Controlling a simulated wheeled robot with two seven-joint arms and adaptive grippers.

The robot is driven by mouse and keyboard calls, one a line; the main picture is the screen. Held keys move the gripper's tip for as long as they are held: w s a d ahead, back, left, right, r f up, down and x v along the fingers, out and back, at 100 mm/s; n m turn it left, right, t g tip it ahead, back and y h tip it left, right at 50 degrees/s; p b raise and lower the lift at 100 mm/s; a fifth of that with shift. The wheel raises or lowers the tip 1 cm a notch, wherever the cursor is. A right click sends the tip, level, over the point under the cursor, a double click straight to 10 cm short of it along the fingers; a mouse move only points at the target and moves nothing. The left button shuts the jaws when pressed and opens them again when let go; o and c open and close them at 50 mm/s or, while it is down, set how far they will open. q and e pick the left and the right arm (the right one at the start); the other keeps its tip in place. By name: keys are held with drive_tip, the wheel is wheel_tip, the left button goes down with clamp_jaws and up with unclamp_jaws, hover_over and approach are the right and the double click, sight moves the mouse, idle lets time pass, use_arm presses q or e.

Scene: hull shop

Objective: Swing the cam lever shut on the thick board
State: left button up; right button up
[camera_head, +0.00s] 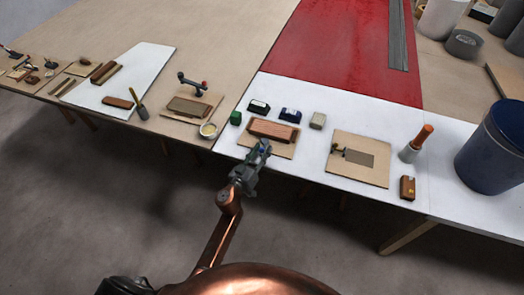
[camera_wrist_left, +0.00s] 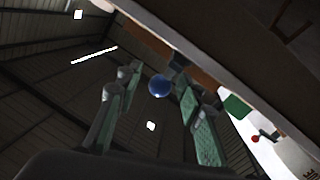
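A thick reddish-brown board (camera_head: 272,129) lies on a plywood base (camera_head: 280,151) at the front edge of the white bench top. My left gripper (camera_head: 262,150) is at the near side of this board. In the left wrist view, its green-padded fingers (camera_wrist_left: 158,98) are apart. A blue ball knob (camera_wrist_left: 159,86), which looks like the end of the cam lever, shows between them with gaps on both sides. The knob is a small blue spot in the head view (camera_head: 262,152). The rest of the lever is hidden by my gripper. My right gripper is not in view.
A green block (camera_head: 236,118), dark blue boxes (camera_head: 290,115) and a grey-green block (camera_head: 318,120) stand behind and beside the board. Another plywood fixture (camera_head: 376,177) is to the right. Open floor lies in front.

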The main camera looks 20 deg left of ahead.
use_arm(q)
drive_tip(key=shift+w, duration=0.1)
drive_tip(key=shift+c, duration=0.7)
clamp_jaws()
